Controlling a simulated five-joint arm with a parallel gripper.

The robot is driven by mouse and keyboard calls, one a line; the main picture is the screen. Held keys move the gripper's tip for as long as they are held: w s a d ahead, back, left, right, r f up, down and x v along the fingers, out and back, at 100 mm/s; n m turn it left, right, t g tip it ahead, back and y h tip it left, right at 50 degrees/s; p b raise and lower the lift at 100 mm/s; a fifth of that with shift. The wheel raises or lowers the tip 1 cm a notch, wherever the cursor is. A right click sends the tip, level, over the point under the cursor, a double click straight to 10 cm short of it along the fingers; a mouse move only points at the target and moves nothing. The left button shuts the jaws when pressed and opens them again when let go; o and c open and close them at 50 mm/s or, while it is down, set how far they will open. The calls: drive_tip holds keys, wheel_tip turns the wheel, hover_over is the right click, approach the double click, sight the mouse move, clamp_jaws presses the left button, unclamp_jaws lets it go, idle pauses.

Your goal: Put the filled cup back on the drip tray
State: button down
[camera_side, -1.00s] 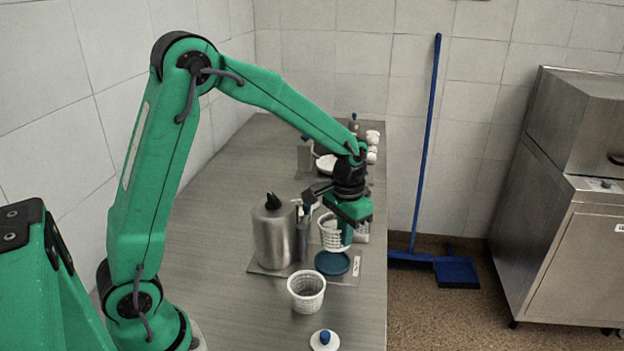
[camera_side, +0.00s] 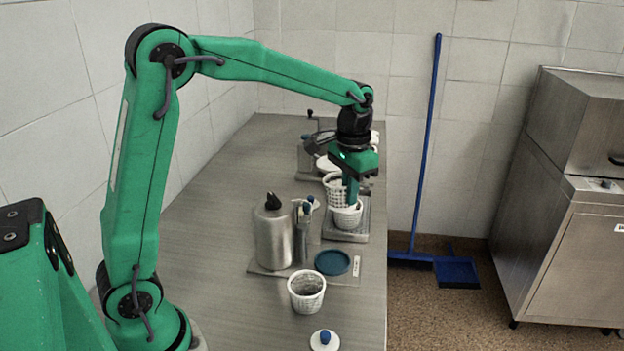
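My gripper (camera_side: 351,200) points down over the far right part of the table. It appears shut on a white perforated cup (camera_side: 335,188), whose wall shows just left of the green finger. Its contents are not visible.
A blue round disc (camera_side: 332,262) lies on a grey plate beside a metal canister (camera_side: 273,236). Other items crowd behind my gripper. The left of the table (camera_side: 205,235) is clear.

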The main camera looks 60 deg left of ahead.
drive_tip(key=w+a+m+t, duration=0.1)
drive_tip(key=w+a+m, duration=1)
drive_tip(key=w+a, duration=0.45)
drive_tip(key=shift+s+a+f, duration=0.2)
drive_tip(key=shift+s+f, duration=0.1)
drive_tip(key=shift+f, duration=0.6)
drive_tip(key=shift+s+a+f, duration=0.2)
drive_tip(key=shift+s+f, duration=0.15)
drive_tip(key=shift+f, duration=0.5)
drive_tip(key=shift+s+a+f, duration=0.2)
drive_tip(key=shift+s+f, duration=0.1)
drive_tip(key=shift+f, duration=0.6)
drive_tip(key=shift+f, duration=0.1)
drive_tip(key=shift+f, duration=4.3)
drive_tip(key=shift+f, duration=0.55)
drive_tip(key=c, duration=1.6)
unclamp_jaws()
drive_tip(key=shift+o, duration=0.2)
drive_tip(key=shift+r, duration=0.1)
